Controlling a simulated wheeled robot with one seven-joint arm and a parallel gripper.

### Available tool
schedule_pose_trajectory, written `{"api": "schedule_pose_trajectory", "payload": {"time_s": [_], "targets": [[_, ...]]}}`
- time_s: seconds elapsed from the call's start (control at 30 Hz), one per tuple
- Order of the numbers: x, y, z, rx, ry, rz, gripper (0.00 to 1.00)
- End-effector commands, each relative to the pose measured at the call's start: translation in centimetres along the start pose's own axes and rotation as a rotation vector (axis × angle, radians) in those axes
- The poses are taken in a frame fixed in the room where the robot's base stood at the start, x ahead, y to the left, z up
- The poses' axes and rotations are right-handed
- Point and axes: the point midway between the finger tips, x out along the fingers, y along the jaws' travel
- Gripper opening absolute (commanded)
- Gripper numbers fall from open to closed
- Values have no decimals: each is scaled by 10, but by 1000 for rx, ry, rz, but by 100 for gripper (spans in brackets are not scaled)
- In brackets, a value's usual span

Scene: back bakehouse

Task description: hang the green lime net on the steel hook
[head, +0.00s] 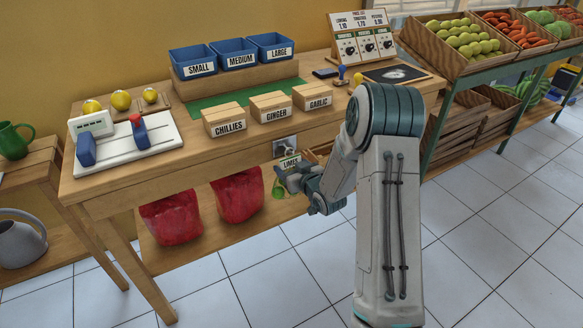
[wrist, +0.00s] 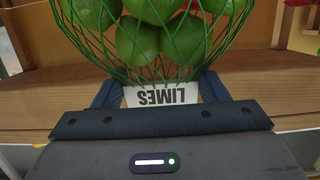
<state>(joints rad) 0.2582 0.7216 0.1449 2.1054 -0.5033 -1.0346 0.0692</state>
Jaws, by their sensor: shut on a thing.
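The green lime net (wrist: 160,35) fills the top of the wrist view, with several limes inside green mesh. Its white LIMES tag (wrist: 160,96) sits upside down between the two dark fingers of my gripper (wrist: 159,88), which is shut on the net at this tag. In the head view my gripper (head: 287,176) is at the table's front, and a small part of the net (head: 278,191) shows beside it. A small grey metal plate (head: 285,146) is on the table's front edge just above; I cannot make out the steel hook's shape there.
The wooden table (head: 190,187) carries boxes labelled CHILLIES (head: 224,120), GINGER (head: 271,106) and GARLIC (head: 312,96), blue bins (head: 235,55) and a scale (head: 128,141). Red sacks (head: 171,215) stand on the lower shelf. The tiled floor in front is clear.

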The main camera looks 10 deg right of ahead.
Motion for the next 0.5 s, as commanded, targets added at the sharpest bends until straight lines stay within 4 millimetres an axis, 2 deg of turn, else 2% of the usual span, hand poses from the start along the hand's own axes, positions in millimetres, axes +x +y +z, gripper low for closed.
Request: {"api": "schedule_pose_trajectory", "payload": {"time_s": [0.23, 0.27, 0.3, 0.33, 0.37, 0.5], "targets": [[0, 0, -1, -1, 2, 0, 19], [0, 0, -1, -1, 2, 0, 70], [0, 0, -1, -1, 2, 0, 81], [0, 0, -1, -1, 2, 0, 89], [0, 0, -1, -1, 2, 0, 92], [0, 0, 0, -1, 1, 0, 92]]}}
